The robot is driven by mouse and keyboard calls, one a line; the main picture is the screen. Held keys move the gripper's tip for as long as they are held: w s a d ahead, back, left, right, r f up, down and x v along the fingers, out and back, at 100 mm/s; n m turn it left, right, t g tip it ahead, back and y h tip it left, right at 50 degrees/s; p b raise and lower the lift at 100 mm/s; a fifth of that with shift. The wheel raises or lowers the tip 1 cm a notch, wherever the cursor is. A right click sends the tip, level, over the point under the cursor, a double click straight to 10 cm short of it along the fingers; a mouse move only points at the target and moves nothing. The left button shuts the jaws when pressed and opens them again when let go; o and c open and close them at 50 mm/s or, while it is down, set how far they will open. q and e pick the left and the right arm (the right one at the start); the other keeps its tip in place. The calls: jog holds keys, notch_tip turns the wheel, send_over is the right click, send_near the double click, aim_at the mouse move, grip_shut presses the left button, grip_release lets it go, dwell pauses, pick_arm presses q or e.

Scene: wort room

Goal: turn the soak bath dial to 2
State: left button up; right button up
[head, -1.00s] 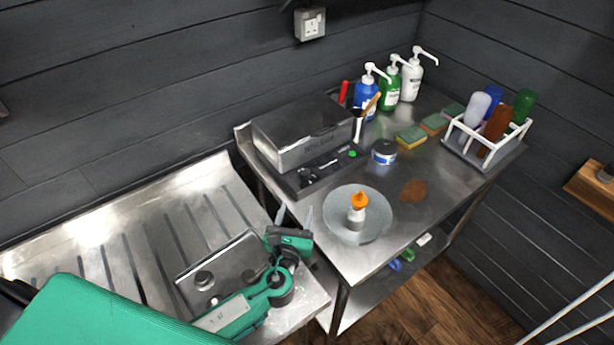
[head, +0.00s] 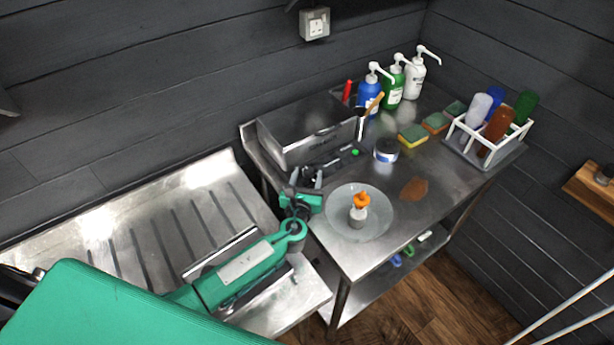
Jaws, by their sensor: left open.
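The soak bath (head: 300,143) is a steel box with a dark control panel (head: 337,164) along its front, at the back left of the steel table. A green button or light (head: 355,152) shows at the panel's right end. The dial is at the panel's left part, where my gripper covers it, so its setting cannot be read. My left gripper (head: 307,177) is open, its two grey fingers pointing at the left part of the panel. I cannot tell whether they touch the dial. My right gripper is out of view.
A glass plate (head: 336,220) with an orange-capped bottle (head: 358,212) stands close right of my gripper. A round tin (head: 386,149), sponges (head: 412,134), pump bottles (head: 369,95) and a white bottle rack (head: 462,143) stand farther off. A ribbed steel drainer (head: 135,235) lies left, under my arm.

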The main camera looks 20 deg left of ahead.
pick_arm(q)
jog(key=c, duration=0.9)
jog(key=shift+c, duration=0.3)
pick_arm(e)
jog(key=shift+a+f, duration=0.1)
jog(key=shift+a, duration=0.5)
pick_arm(q)
jog(key=shift+h, duration=0.3)
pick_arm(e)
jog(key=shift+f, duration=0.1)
